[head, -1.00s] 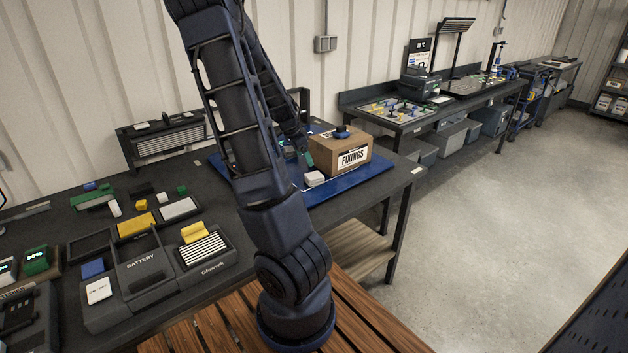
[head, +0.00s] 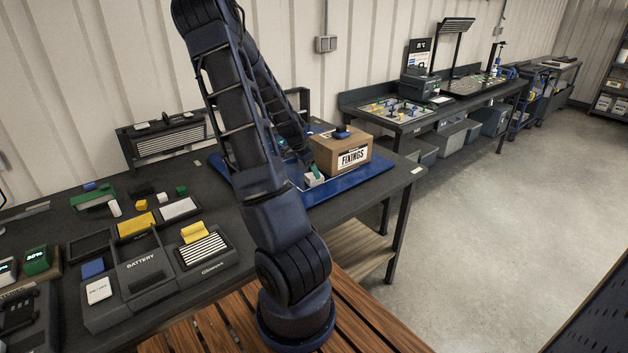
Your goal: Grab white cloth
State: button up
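A small white block-like thing (head: 313,181), which may be the folded white cloth, sits on the blue mat (head: 352,188) in front of the cardboard box. My gripper (head: 314,171) is right at it, with a teal fingertip touching or just above its top. The other finger is hidden or too small to make out. I cannot tell whether the fingers are apart or closed on it. Part of the mat is hidden behind my arm.
A cardboard box (head: 341,154) marked FIXINGS, with a blue thing on top, stands close behind the gripper. Trays with yellow, white and blue pieces and a battery holder (head: 146,272) fill the bench's left side. The mat's right end is clear.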

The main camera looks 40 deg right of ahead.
aim_at(309, 178)
jog(key=shift+x, duration=2)
jog(key=shift+w+a, duration=0.15)
jog(key=shift+w, duration=0.05)
jog(key=shift+c, duration=0.4)
jog(key=c, duration=1)
